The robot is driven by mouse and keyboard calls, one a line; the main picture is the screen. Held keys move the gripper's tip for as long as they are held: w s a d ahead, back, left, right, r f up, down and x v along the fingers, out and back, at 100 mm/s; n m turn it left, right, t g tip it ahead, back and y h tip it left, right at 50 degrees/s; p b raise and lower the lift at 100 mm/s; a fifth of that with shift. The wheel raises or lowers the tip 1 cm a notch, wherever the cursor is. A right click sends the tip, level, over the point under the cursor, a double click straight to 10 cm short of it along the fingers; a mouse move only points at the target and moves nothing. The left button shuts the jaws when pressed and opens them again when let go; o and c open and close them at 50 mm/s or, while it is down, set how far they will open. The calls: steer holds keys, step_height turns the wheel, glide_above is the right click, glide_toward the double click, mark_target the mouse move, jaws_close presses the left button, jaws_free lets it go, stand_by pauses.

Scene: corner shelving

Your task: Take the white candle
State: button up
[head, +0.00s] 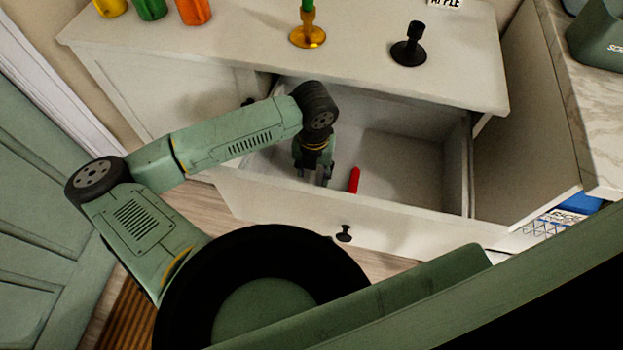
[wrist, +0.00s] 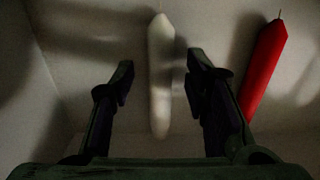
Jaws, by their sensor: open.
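The white candle (wrist: 160,75) lies in the drawer and shows in the wrist view, lengthwise between my open fingers. In the head view I cannot make it out; my arm and gripper cover that part of the drawer. My gripper (wrist: 158,90) is open, with one finger on each side of the candle and a gap to each. In the head view my gripper (head: 314,178) reaches down into the left part of the open drawer (head: 400,230).
A red candle (wrist: 264,68) lies to the right of my right finger; it also shows in the head view (head: 354,180). The drawer's right part is empty. On the cabinet top stand a black candle holder (head: 409,46) and a gold holder (head: 308,36) with a green candle.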

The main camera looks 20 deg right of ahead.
steer(key=shift+f, duration=0.2)
steer(key=shift+c, duration=0.4)
jaws_close()
